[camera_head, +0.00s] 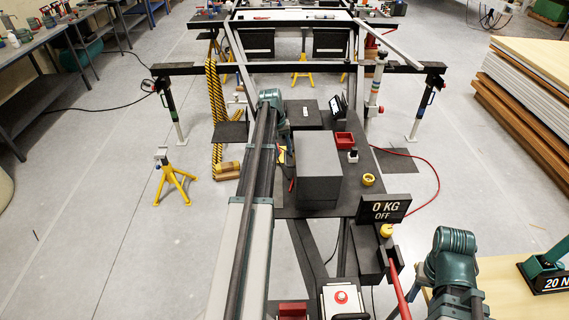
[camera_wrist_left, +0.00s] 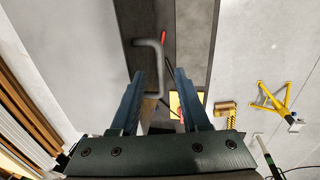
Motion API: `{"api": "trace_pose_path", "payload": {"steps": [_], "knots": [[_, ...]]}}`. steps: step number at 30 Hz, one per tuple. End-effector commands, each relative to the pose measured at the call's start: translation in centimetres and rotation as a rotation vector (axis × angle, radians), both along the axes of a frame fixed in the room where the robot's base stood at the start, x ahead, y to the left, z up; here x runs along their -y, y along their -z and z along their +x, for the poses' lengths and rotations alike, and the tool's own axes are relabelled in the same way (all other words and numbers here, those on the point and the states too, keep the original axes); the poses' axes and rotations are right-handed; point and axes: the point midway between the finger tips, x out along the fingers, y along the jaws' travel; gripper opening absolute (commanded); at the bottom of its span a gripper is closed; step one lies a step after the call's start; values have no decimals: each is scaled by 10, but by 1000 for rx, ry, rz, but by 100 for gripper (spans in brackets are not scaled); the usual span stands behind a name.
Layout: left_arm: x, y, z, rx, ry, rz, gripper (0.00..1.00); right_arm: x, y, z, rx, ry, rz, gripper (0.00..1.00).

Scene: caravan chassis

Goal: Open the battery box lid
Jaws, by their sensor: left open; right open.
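The battery box appears to be the dark grey box (camera_head: 318,165) on the black deck in the head view; its top looks flat and shut. My left gripper (camera_head: 284,142) is close to its left side, partly hidden by my arm. In the left wrist view my left gripper (camera_wrist_left: 160,75) is open, with its two fingers apart. A grey C-shaped handle (camera_wrist_left: 151,42) shows ahead of and partly between the fingertips, against a dark surface. I cannot tell whether the fingers touch it. My right arm shows at the lower right of the head view, but its gripper fingers do not show.
A red tray (camera_head: 344,141), a yellow ring (camera_head: 368,180) and a "0 KG OFF" display (camera_head: 384,209) are beside the box. A yellow stand (camera_head: 174,178) is on the floor at left. A panel with a red button (camera_head: 341,297) is at the front.

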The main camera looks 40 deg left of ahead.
Motion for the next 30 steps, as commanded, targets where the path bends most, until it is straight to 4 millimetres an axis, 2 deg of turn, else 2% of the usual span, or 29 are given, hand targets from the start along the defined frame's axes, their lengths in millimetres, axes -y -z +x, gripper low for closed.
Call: {"api": "trace_pose_path", "payload": {"steps": [1,5,16,17,24,30], "knots": [[1,14,1,0,1,0,46,0,14,0,0,0,0,50],[3,26,3,0,1,0,46,0,26,0,0,1,0,50],[4,28,4,0,0,0,46,0,28,0,0,2,0,50],[4,28,4,0,0,0,42,0,28,0,0,2,0,50],[4,28,3,0,0,0,0,0,28,0,0,1,0,50],[4,28,3,0,0,0,0,0,28,0,0,1,0,50]]}}
